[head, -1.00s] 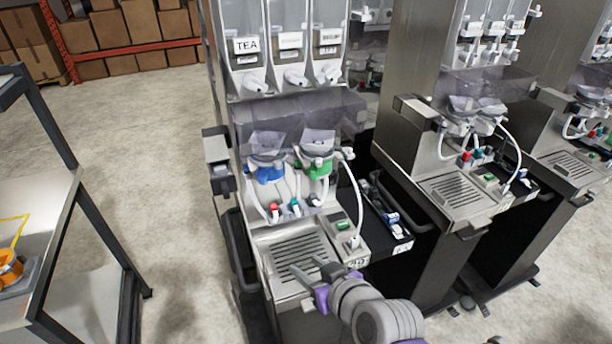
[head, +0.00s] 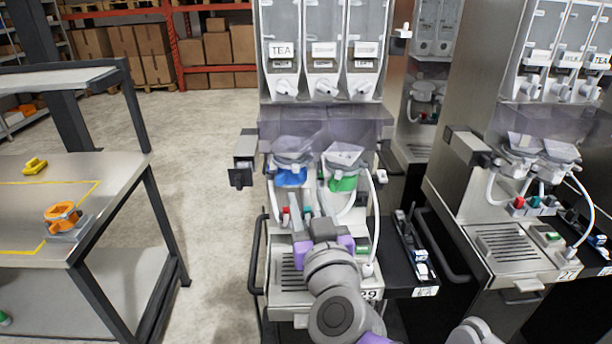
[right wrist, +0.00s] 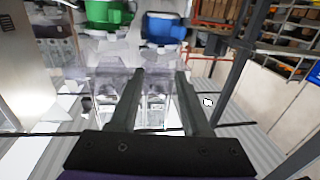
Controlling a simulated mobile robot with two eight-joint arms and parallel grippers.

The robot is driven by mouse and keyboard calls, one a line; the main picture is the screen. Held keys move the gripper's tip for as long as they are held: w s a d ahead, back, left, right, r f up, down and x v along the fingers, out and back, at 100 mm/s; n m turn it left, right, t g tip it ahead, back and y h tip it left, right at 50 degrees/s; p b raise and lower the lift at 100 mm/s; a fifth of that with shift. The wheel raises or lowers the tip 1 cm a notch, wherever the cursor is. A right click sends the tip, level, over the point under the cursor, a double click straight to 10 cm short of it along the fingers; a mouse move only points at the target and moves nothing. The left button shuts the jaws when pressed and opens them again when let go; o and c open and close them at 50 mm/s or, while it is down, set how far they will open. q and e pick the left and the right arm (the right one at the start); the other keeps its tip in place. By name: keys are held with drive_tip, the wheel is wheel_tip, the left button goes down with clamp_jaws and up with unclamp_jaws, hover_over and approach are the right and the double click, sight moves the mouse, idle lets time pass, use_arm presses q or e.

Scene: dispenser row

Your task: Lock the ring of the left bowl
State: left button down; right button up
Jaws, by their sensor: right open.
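The left bowl (head: 293,156) sits at the front of the near dispenser, with its blue ring (head: 291,178) below it. The right bowl (head: 343,157) with a green ring (head: 343,184) is beside it. My right gripper (head: 298,217) is open and empty, below the blue ring and in front of the hoses, apart from the ring. In the right wrist view the open fingers (right wrist: 160,76) point towards the blue ring (right wrist: 163,28), with the green ring (right wrist: 108,14) to its left. Whether the blue ring is locked cannot be told. My left gripper is not in view.
A drip tray (head: 288,281) lies under my right arm. A clear shield (head: 325,122) hangs above the bowls. White hoses (head: 374,215) run at the right. A second dispenser (head: 505,240) stands to the right, a workbench (head: 120,185) to the left. Floor between is free.

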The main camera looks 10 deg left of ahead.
sight(296, 169)
drive_tip(key=x, duration=1)
drive_tip(key=shift+w+a+f, duration=0.1)
drive_tip(key=shift+w+a, duration=0.05)
drive_tip(key=shift+w, duration=0.1)
clamp_jaws()
